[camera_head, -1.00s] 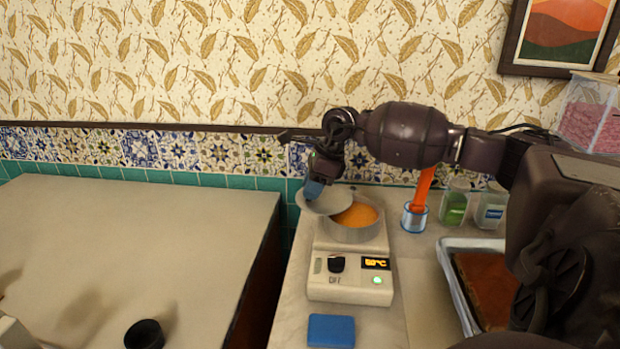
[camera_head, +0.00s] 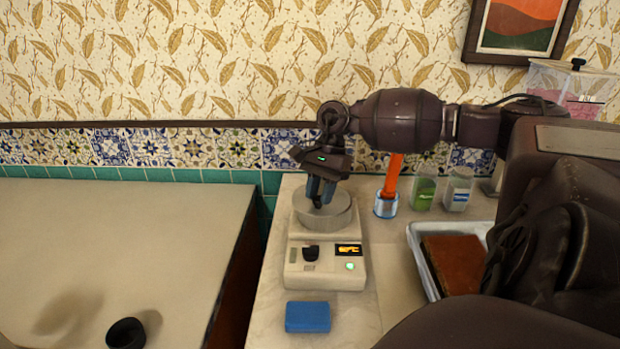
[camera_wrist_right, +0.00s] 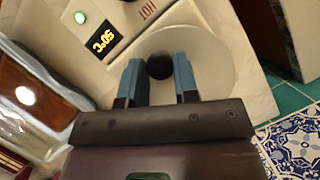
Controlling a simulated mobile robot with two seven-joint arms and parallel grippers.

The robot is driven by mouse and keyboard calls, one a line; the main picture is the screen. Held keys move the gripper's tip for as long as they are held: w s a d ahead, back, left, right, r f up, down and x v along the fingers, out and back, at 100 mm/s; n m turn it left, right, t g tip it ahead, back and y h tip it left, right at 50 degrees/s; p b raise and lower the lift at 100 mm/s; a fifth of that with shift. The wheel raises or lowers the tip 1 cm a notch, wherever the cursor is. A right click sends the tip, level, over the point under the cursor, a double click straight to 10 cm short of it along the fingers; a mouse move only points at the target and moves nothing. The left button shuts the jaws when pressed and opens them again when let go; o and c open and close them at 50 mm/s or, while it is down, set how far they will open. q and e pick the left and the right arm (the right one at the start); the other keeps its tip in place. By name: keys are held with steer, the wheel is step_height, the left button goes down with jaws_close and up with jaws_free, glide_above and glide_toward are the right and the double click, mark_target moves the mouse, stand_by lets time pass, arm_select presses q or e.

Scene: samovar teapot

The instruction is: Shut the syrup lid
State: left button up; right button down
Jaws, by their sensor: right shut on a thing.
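The syrup pot (camera_head: 338,225) is a round grey pan on a white warmer (camera_head: 325,265) with a dial and a lit display. The grey disc lid (camera_head: 312,212) lies over the pot's mouth, and no orange syrup shows. In the right wrist view the lid (camera_wrist_right: 215,65) is a pale disc with a dark round knob (camera_wrist_right: 160,67). My right gripper (camera_head: 321,203) points down from above, its blue fingers on either side of the knob, shut on it. I cannot tell whether the lid sits fully flat on the rim. My left gripper is not in view.
A blue block (camera_head: 307,317) lies in front of the warmer. Right of the pot stand a cup with an orange handle (camera_head: 386,206), a green jar (camera_head: 424,188) and a pale jar (camera_head: 458,190). A tray (camera_head: 424,262) holds a brown slab. The left counter (camera_head: 110,240) is mostly clear.

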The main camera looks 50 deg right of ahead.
steer(key=shift+s+d+n+g, duration=0.45)
steer(key=shift+s+n, duration=0.2)
steer(key=shift+n, duration=0.25)
steer(key=c, duration=0.9)
jaws_free()
steer(key=shift+s+d, duration=0.1)
steer(key=shift+d, duration=0.05)
steer(key=shift+o, duration=0.2)
steer(key=v, duration=1)
steer(key=shift+r, duration=0.45)
